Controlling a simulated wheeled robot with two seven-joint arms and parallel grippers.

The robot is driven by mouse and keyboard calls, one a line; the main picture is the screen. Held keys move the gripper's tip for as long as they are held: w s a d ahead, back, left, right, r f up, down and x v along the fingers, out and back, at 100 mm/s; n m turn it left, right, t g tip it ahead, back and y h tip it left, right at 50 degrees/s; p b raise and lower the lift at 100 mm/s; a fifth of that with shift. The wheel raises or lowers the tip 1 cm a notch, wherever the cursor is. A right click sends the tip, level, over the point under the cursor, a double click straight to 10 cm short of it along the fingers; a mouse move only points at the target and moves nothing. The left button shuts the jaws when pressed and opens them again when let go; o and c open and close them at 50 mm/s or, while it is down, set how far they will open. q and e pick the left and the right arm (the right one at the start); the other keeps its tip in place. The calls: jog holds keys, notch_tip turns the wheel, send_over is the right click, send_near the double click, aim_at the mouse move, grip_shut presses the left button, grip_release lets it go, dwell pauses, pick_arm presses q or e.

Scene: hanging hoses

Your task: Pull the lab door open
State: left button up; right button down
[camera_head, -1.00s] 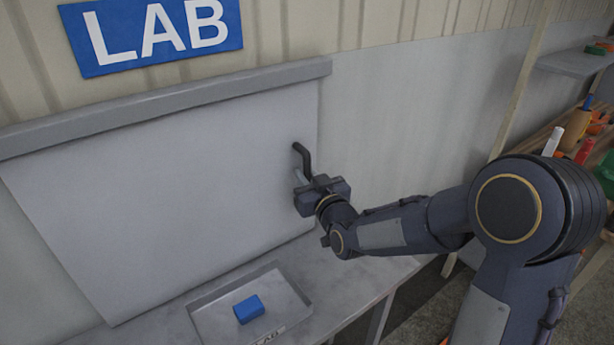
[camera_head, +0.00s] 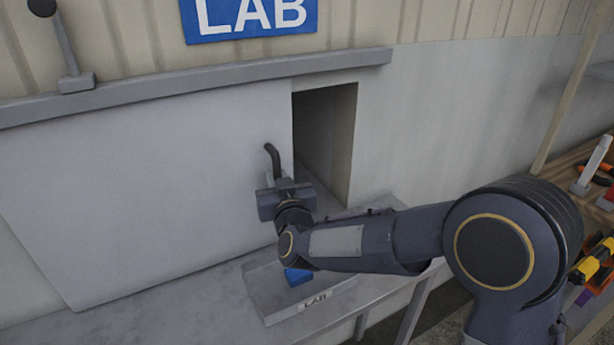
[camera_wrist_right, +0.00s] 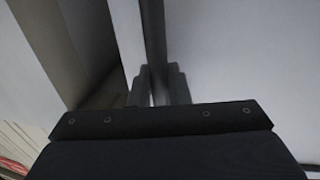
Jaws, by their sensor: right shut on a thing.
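The lab door (camera_head: 150,190) is a pale grey sliding panel under a grey rail. It stands partly open, with a dark gap (camera_head: 322,135) at its right edge. A dark bent handle (camera_head: 272,158) sticks out near that edge. My right gripper (camera_head: 280,183) is shut on the handle; its body hides the lower part of it. In the right wrist view the two fingers (camera_wrist_right: 160,88) close around the dark upright handle bar (camera_wrist_right: 154,45), with the door edge beside it. My left gripper is not in view.
A grey tray (camera_head: 262,297) labelled LAB stands on the bench below the door, with a blue block (camera_head: 297,276) in it, partly behind my arm. A blue LAB sign (camera_head: 248,18) hangs above the rail (camera_head: 200,87). A shelf with tools (camera_head: 590,180) stands at the right.

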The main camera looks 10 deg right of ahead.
jog(key=s+a+p, duration=0.1)
jog(key=s+a, duration=0.1)
jog(key=a, duration=0.4)
jog(key=s+a+p, duration=0.1)
jog(key=s+a, duration=0.2)
jog(key=a, duration=0.4)
jog(key=s+a+p, duration=0.1)
jog(key=s+a, duration=0.1)
jog(key=a, duration=0.5)
jog(key=shift+s, duration=0.2)
jog(key=c, duration=1.4)
grip_release()
jog(key=b, duration=0.2)
send_near(177, 195)
jog(key=s, duration=0.2)
jog(key=shift+s+d, duration=0.15)
jog(key=shift+s, duration=0.1)
